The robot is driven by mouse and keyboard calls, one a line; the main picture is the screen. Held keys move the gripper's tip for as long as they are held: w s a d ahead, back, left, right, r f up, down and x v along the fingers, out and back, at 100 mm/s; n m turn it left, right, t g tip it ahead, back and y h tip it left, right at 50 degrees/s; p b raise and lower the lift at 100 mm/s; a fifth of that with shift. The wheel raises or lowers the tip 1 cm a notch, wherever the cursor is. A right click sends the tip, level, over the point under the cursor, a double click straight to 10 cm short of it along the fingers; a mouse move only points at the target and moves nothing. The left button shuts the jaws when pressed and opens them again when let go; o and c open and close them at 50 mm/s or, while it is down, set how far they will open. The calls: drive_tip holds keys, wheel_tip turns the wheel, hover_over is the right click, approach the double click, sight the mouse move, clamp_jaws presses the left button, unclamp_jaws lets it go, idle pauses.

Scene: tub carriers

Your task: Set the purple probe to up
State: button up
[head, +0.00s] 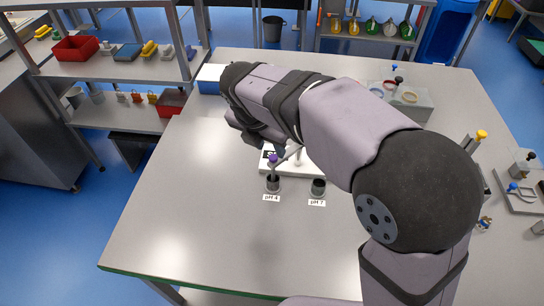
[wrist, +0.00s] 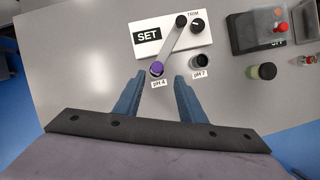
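The purple probe (head: 272,159) has a purple cap and stands at the dark cup labelled pH 4 (head: 272,184), its lower end apparently in the cup. In the wrist view the purple cap (wrist: 157,68) is at the end of a grey swing arm (wrist: 171,43) that reaches from a white base plate (wrist: 201,36) marked SET and TRIM. The pH 7 cup (head: 318,187) stands to the right, apart from the probe. My gripper (wrist: 160,76) is open and empty, its blue-grey fingers on either side of the cap's near side. In the head view my arm hides most of the plate.
A grey box (head: 414,108) with rings stands at the back right of the table. A dark device with a red knob (wrist: 281,28) and a dark-capped jar (wrist: 263,71) are right of the plate. The table's front and left are clear.

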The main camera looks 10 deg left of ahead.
sight(273, 157)
drive_tip(key=shift+n, duration=0.3)
drive_tip(key=shift+a+p+x, duration=0.1)
drive_tip(key=shift+p+x, duration=0.35)
drive_tip(key=shift+x, duration=1.35)
drive_tip(key=shift+a+p+x, duration=0.15)
drive_tip(key=shift+p+x, duration=0.25)
drive_tip(key=shift+x, duration=1.4)
drive_tip(key=shift+w, duration=0.1)
clamp_jaws()
drive_tip(key=shift+r, duration=0.15)
